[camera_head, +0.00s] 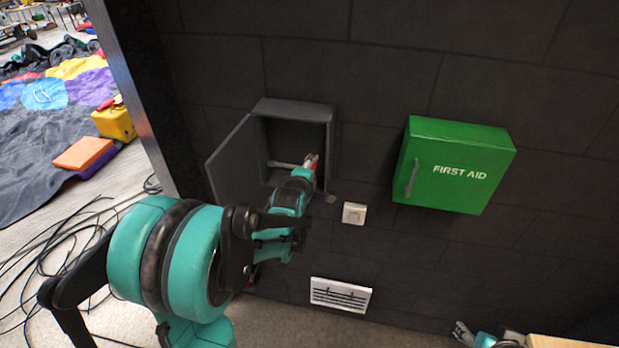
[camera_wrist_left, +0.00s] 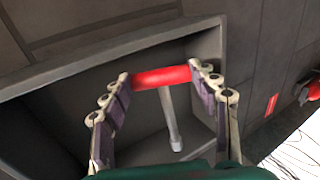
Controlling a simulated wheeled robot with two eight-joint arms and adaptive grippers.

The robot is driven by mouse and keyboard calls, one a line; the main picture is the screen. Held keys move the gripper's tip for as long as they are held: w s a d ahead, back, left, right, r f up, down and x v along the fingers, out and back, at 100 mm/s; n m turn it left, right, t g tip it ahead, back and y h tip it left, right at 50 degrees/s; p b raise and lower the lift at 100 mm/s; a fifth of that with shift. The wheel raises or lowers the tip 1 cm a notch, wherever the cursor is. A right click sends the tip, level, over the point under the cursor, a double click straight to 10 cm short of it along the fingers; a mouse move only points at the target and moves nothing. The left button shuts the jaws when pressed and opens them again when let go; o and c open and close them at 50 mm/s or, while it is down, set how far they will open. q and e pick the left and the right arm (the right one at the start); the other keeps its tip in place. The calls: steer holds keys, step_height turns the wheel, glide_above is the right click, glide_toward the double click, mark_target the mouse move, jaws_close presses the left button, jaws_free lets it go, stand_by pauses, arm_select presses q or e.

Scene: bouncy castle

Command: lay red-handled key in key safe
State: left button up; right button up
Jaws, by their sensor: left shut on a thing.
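The key safe (camera_head: 295,109) is a dark grey wall box with its door (camera_head: 236,158) swung open to the left. My left gripper (camera_head: 311,160) is at the right part of its opening. In the left wrist view my left gripper (camera_wrist_left: 161,80) is shut on the red handle of the red-handled key (camera_wrist_left: 160,76). The key's grey shaft (camera_wrist_left: 171,120) points away from the fingers, with the box interior behind it. Whether the key touches the box is unclear. My right gripper (camera_head: 464,333) shows only slightly at the bottom edge; its jaws are too small to judge.
A green first aid box (camera_head: 450,165) hangs right of the safe. A white switch (camera_head: 354,213) and a vent (camera_head: 341,295) are below on the dark wall. Cables (camera_head: 50,240) lie on the left floor. A wooden surface (camera_head: 565,342) is at the bottom right.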

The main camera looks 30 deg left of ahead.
arm_select(q)
steer(key=shift+w+a+f, duration=0.1)
steer(key=shift+w+a, duration=0.05)
steer(key=shift+w, duration=0.4)
steer(key=shift+w+a, duration=0.15)
steer(key=shift+w, duration=0.4)
steer(key=shift+f+b, duration=1.55)
steer(key=o, duration=1.3)
steer(key=v, duration=1.2)
